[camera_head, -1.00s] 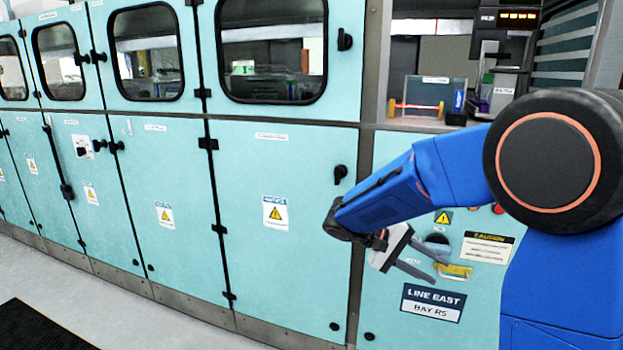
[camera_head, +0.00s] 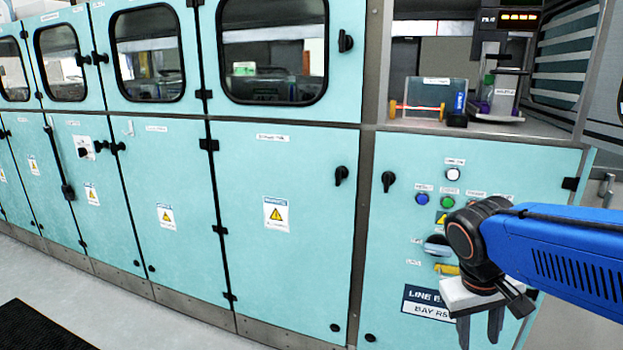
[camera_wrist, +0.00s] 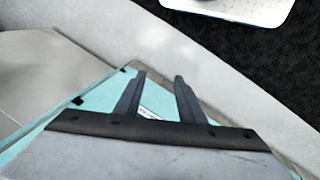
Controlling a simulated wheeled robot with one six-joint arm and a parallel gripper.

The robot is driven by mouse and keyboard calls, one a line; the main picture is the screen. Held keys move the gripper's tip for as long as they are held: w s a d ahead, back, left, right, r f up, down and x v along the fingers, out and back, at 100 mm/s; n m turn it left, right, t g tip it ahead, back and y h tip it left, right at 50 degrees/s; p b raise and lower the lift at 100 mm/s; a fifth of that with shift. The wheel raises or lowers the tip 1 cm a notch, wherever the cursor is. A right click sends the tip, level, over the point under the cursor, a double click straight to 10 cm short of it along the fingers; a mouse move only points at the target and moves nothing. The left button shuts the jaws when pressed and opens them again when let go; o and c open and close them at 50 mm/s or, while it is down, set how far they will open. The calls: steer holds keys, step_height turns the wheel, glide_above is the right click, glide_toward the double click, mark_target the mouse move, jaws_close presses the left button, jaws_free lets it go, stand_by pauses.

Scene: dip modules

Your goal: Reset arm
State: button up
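My gripper (camera_head: 479,334) hangs at the lower right of the head view, in front of the teal cabinet's right panel. Its fingers point down, apart, with nothing held. In the wrist view, the two dark fingers (camera_wrist: 160,78) also stand apart with an empty gap. My blue arm comes in from the right edge and hides part of the panel.
The teal cabinet (camera_head: 270,230) fills the view. Its control panel has a blue button (camera_head: 422,199), a green button (camera_head: 447,202) and a white button (camera_head: 452,174). A recessed bay (camera_head: 420,122) lies above. Grey floor (camera_head: 80,300) and a black mat (camera_head: 40,335) are at lower left.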

steer(key=s+a+t+y, duration=0.2)
steer(key=s+a+t, duration=0.1)
steer(key=s+t, duration=0.1)
steer(key=shift+s+y, duration=0.4)
steer(key=shift+s, duration=0.35)
steer(key=shift+f, duration=0.1)
steer(key=shift+c, duration=0.2)
stand_by(0.3)
